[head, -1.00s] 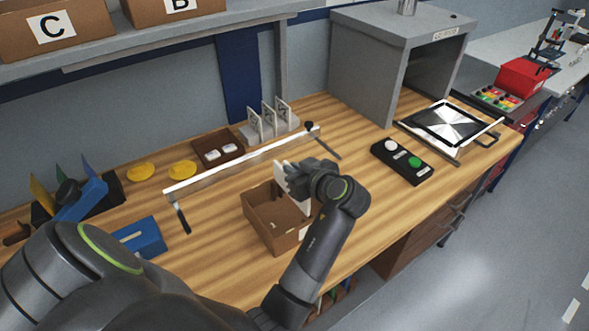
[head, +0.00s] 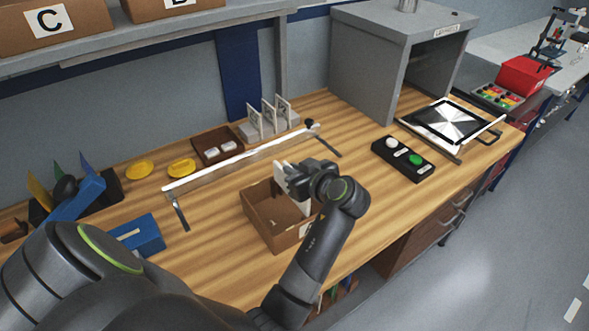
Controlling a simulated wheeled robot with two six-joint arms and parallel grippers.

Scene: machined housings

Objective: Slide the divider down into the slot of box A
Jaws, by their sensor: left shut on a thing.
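Box A, an open brown box (head: 258,217), stands on the wooden bench in the middle of the head view. I take it for box A, but no letter on it is readable from here. My left gripper (head: 288,179) is over the box's far right side, shut on the white divider (head: 279,171). The divider is a thin upright plate, partly hidden behind the gripper and wrist. I cannot tell whether its lower edge is in the slot, as the slot is hidden. My right gripper is not in view.
A rack with several white plates (head: 268,122) stands behind the box. A long white bar (head: 240,163) lies between them. A black button box (head: 403,158) and a grey cabinet (head: 365,70) are to the right.

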